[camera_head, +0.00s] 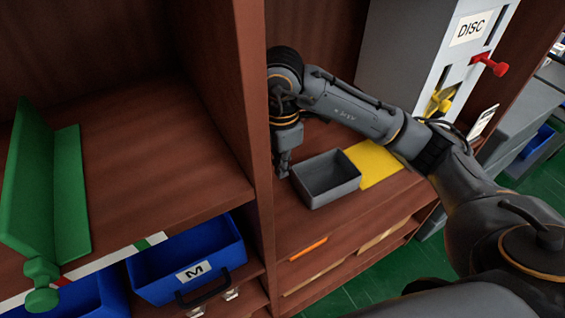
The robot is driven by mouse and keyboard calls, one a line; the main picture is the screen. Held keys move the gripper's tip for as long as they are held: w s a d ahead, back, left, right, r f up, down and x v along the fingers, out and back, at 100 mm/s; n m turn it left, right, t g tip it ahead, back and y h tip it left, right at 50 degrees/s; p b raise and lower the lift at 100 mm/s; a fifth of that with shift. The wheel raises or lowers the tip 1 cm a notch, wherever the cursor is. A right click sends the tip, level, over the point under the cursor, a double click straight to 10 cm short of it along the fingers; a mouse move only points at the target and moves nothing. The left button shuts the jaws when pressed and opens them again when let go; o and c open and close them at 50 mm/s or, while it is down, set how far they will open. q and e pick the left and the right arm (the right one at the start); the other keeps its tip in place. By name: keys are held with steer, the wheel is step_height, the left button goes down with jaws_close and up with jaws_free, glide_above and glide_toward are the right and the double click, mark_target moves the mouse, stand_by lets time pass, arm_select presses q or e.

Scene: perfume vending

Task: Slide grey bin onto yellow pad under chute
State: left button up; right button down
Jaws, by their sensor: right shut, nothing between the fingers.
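The grey bin (326,184) is an open, empty box on the wooden shelf, to the right of the brown upright panel. The yellow pad (377,165) lies flat on the shelf at the bin's right side, and the bin's right edge meets or slightly covers its left edge in the picture. My right gripper (284,170) points down at the bin's left side, shut, between the bin and the upright panel. It is very close to the bin wall; I cannot tell whether it touches. The yellow chute (440,101) is on the grey DISC dispenser (413,50). My left gripper is not in view.
The brown upright panel (250,90) stands close to the gripper's left. A red lever (490,65) sticks out of the dispenser. A green angled piece (42,190) stands on the left shelf, above a blue bin marked M (190,262). Bare shelf lies in front of the grey bin.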

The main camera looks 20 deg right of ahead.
steer(key=f+p, duration=0.1)
steer(key=f, duration=0.6)
steer(key=shift+s, duration=0.2)
steer(key=shift+f, duration=0.85)
steer(key=d+p, duration=0.1)
steer(key=d, duration=0.2)
steer(key=shift+w+d, duration=0.15)
steer(key=shift+w, duration=0.05)
steer(key=shift+d+f+p, duration=0.1)
steer(key=shift+d+p, duration=0.2)
steer(key=shift+d, duration=0.05)
steer(key=b, duration=0.5)
glide_above(343, 173)
steer(key=shift+f, duration=0.1)
steer(key=shift+d, duration=0.45)
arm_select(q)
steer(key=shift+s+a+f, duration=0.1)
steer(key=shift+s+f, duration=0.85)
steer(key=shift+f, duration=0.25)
